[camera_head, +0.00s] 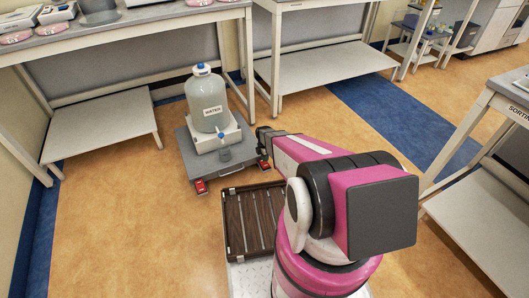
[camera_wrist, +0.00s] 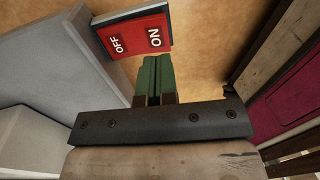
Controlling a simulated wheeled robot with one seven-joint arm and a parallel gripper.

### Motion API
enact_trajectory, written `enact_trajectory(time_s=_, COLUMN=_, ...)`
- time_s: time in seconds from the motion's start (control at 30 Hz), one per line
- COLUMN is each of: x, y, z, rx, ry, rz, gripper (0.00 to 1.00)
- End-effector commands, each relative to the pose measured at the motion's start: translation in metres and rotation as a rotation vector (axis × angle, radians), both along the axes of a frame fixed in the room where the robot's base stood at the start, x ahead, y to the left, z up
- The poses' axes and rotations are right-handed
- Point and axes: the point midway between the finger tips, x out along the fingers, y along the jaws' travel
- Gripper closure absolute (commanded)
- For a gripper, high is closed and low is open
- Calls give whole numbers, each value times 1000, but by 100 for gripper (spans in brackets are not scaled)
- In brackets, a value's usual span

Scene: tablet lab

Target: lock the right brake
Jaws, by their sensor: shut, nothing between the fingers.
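A grey wheeled cart (camera_head: 188,150) carries the water jug (camera_head: 208,103) and has two red brake pedals at its front edge. The right brake pedal (camera_head: 263,165) is close to the end of my arm, and the left brake pedal (camera_head: 201,187) stands clear. In the wrist view a red pedal (camera_wrist: 136,36) marked OFF and ON sits beside the grey cart edge (camera_wrist: 62,62). My gripper (camera_wrist: 156,62) is shut and empty, its green fingertips just short of the ON end, with a small gap showing. I cannot tell which way the pedal is tilted.
A dark slatted wooden deck (camera_head: 250,222) lies in front of the cart, close to my arm. White tables with lower shelves (camera_head: 100,125) stand behind and left. Another table (camera_head: 490,200) stands right. Open tan floor (camera_head: 120,230) lies to the left.

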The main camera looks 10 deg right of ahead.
Motion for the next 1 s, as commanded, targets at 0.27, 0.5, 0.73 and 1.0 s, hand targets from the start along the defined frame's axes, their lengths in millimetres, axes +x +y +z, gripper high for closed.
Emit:
enact_trajectory(time_s=0.27, x=-4, y=-1, z=-35, rx=0, ry=0, rz=0, gripper=100)
enact_trajectory(time_s=0.5, x=-6, y=-2, z=-41, rx=-1, ry=-1, rz=0, gripper=100)
enact_trajectory(time_s=0.73, x=-6, y=-2, z=-40, rx=1, ry=-2, rz=0, gripper=100)
enact_trajectory(time_s=1.0, x=-9, y=-2, z=-47, rx=18, ry=-65, rz=0, gripper=100)
